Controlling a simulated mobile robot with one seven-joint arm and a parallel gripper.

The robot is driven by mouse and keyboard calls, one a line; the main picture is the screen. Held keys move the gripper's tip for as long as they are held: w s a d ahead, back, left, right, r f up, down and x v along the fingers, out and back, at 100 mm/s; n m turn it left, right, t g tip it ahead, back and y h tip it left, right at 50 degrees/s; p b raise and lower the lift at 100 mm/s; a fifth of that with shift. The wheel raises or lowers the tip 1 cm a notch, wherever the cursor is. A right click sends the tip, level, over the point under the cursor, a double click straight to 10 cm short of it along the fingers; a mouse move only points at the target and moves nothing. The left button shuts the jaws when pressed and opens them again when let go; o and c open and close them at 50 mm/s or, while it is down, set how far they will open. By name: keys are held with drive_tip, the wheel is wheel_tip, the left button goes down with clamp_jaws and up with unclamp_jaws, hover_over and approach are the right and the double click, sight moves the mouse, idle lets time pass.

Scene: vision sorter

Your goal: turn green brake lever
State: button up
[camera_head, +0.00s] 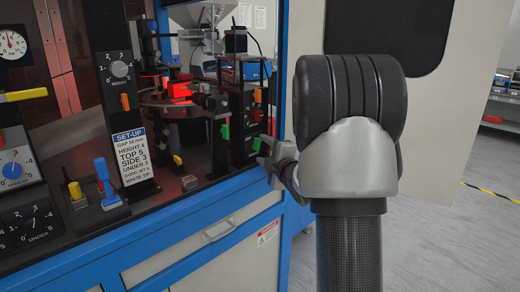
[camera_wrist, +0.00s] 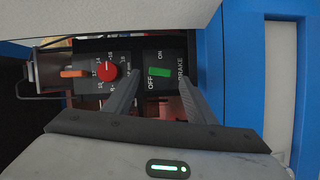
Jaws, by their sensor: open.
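The green brake lever (camera_wrist: 159,72) is a short green bar on a black panel marked ON, OFF and BRAKE in the wrist view. It lies crosswise in that picture, between the ON and OFF marks. My gripper (camera_wrist: 162,78) is open, with one dark finger on each side of the lever. Whether the fingers touch it cannot be told. In the head view my gripper (camera_head: 267,150) is at the right side of the machine, close to a green lever (camera_head: 257,143) low on a black post.
A red dial (camera_wrist: 107,71) and an orange lever (camera_wrist: 73,73) sit beside the brake panel. A separate green piece (camera_head: 225,131) is left of the post in the head view. The blue frame (camera_wrist: 212,75) runs close by. A SET-UP card (camera_head: 130,157) hangs at left.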

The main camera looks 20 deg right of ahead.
sight(258, 145)
drive_tip(key=shift+w+f, duration=0.15)
drive_tip(key=shift+w, duration=1.65)
drive_tip(key=c, duration=1)
drive_tip(key=shift+d, duration=0.1)
drive_tip(key=shift+c, duration=0.2)
